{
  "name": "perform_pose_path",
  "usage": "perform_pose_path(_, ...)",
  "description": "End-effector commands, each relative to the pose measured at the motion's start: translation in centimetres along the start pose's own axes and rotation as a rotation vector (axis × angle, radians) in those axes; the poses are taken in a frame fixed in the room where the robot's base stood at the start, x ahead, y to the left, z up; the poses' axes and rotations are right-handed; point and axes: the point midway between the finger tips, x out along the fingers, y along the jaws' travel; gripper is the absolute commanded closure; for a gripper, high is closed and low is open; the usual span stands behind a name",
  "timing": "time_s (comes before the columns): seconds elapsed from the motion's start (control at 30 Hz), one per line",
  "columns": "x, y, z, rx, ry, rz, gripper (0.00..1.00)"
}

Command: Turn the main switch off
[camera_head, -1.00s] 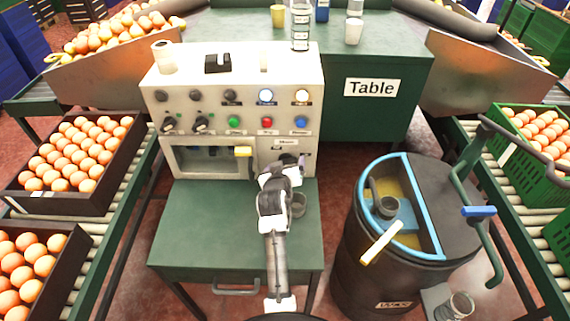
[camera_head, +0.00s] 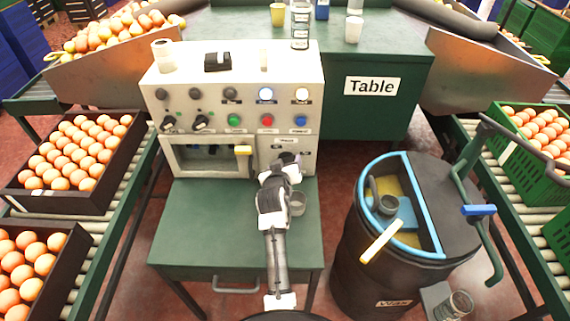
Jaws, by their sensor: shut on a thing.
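The white control panel (camera_head: 240,158) stands on the green bench. The main switch sits low on its right side, under a small white label, and my gripper mostly hides it. My gripper (camera_head: 287,160) is at the panel face there, shut on the main switch. The switch's exact angle cannot be made out.
Green, red and blue buttons and black knobs (camera_head: 201,122) sit above my gripper. A grey cup (camera_head: 297,203) stands close beside my wrist. A black wax barrel (camera_head: 350,240) is at the right.

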Motion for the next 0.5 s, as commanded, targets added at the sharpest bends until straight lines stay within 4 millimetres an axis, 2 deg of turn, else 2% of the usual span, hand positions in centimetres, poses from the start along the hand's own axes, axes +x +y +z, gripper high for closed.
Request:
perform_pose_path(0.27,0.07,-0.29,0.09,-0.139,0.000,0.057,0.57)
perform_pose_path(0.5,0.12,-0.58,0.19,-0.340,0.002,0.140,0.57)
